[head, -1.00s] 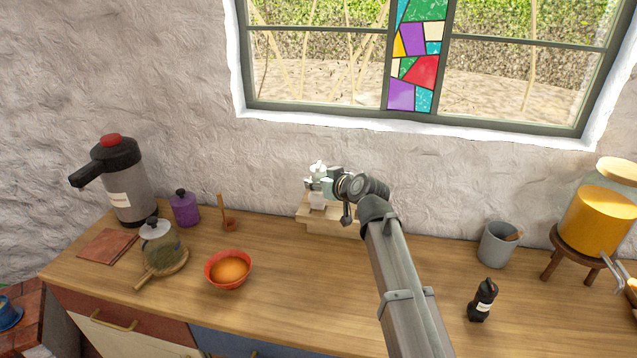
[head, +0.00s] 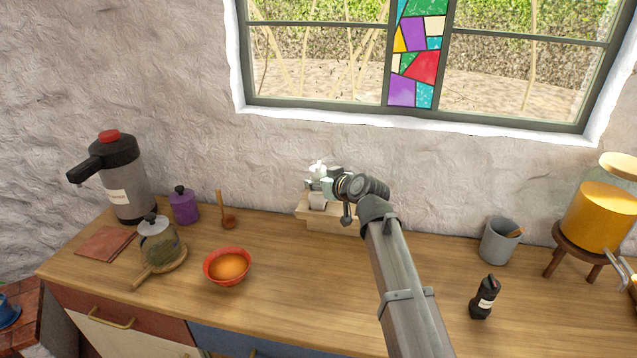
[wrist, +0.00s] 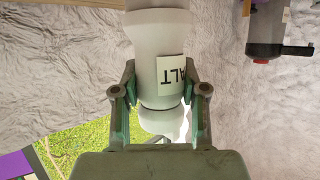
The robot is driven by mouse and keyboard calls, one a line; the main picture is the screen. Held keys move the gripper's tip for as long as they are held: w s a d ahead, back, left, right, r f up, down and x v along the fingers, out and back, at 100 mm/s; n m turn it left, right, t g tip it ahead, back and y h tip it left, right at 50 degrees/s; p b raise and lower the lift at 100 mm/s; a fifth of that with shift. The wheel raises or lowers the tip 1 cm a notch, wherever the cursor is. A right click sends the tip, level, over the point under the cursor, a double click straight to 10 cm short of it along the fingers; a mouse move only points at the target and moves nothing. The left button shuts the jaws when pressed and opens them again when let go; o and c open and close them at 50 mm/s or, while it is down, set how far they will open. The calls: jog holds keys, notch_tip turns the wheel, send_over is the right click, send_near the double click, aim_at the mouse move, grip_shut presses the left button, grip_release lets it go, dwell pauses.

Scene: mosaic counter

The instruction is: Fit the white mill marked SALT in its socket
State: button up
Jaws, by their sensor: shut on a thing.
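The white mill marked SALT (wrist: 158,45) is between the fingers of my gripper (wrist: 160,100) in the wrist view, its label partly visible and upside down there. In the head view my gripper (head: 328,188) is shut on the mill (head: 318,170) at the back of the counter by the wall. The mill looks upright, its lower part at the light wooden stand (head: 330,222). The socket is not clearly visible, and I cannot tell whether the mill's base is in it or just above it.
A black mill (head: 484,298) with a white label stands at the front right. A grey cup (head: 498,243) and a jar on a stool (head: 597,215) are at the right. A red bowl (head: 227,281), a glass pot (head: 158,243) and a purple jar (head: 183,207) stand left. The middle counter is clear.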

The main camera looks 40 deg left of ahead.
jog(key=shift+f+b, duration=1.2)
jog(key=shift+b, duration=0.9)
dwell(1.3)
dwell(0.3)
jog(key=o, duration=1.9)
jog(key=shift+d, duration=0.1)
jog(key=v, duration=0.6)
jog(key=shift+r, duration=0.35)
